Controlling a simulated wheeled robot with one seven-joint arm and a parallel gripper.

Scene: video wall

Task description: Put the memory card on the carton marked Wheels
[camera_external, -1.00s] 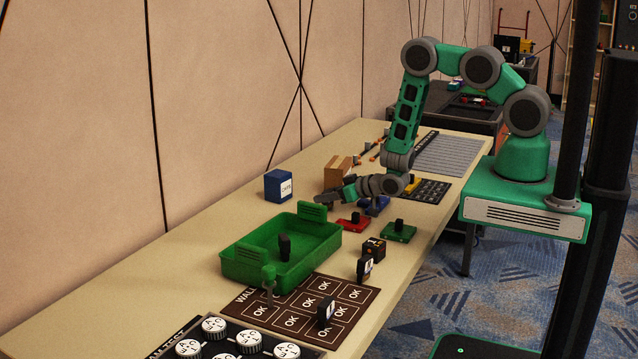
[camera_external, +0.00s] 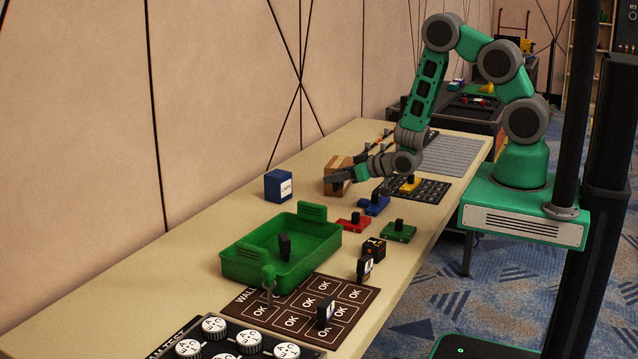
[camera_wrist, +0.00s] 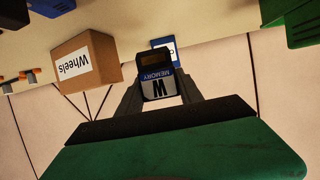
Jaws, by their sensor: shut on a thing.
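The memory card (camera_wrist: 157,88), dark with a white "W MEMORY" label, is between the two fingers of my gripper (camera_wrist: 158,76) in the wrist view. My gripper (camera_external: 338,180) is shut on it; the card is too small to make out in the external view. The brown carton marked Wheels (camera_wrist: 85,62) is to the left of the card in the wrist view, apart from it. In the external view my gripper overlaps the front of the carton (camera_external: 338,162), partly hiding it; the height between them is unclear.
A blue box (camera_external: 278,186) stands left of the carton. A green tray (camera_external: 240,272) with a dark item inside is nearer. Bare table lies left of the carton.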

